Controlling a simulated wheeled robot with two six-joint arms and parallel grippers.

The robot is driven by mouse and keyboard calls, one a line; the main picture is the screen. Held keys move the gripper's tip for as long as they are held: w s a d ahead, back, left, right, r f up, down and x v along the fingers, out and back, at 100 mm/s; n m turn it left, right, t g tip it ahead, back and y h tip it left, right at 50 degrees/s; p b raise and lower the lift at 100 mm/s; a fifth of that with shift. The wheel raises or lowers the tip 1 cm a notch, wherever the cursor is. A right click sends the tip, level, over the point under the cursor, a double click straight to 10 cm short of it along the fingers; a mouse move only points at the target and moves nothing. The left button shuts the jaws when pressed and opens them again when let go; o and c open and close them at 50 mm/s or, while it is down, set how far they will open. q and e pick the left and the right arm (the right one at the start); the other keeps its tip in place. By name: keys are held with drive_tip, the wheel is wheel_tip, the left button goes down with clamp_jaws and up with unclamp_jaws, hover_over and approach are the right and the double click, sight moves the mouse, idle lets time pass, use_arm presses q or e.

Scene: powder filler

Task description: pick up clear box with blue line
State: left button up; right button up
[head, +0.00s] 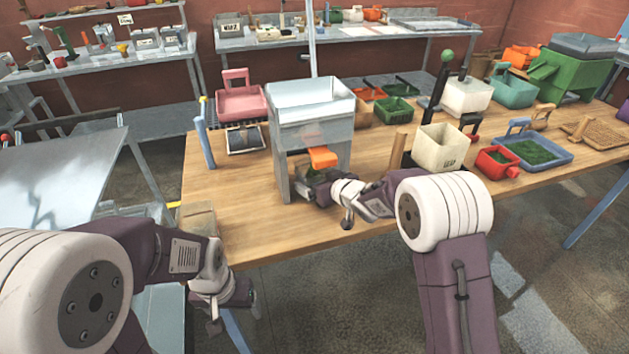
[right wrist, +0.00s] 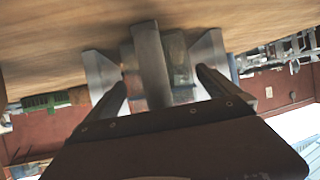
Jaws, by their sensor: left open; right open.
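A see-through, greyish box-like thing (right wrist: 178,60) shows in the right wrist view between metal uprights, partly hidden by one of them. My left gripper (head: 238,298) is open and empty, beyond the table's front left edge.
A white bin (head: 440,147), a red scoop box (head: 497,160) and a blue tray (head: 540,152) stand to the right. A pink container (head: 240,103) is behind left.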

drive_tip(key=shift+x, duration=1)
drive_tip(key=shift+s+d+r, duration=0.1)
drive_tip(key=shift+s, duration=0.05)
drive_tip(key=c, duration=1.3)
drive_tip(key=shift+r, duration=0.15)
drive_tip(key=shift+c, duration=0.2)
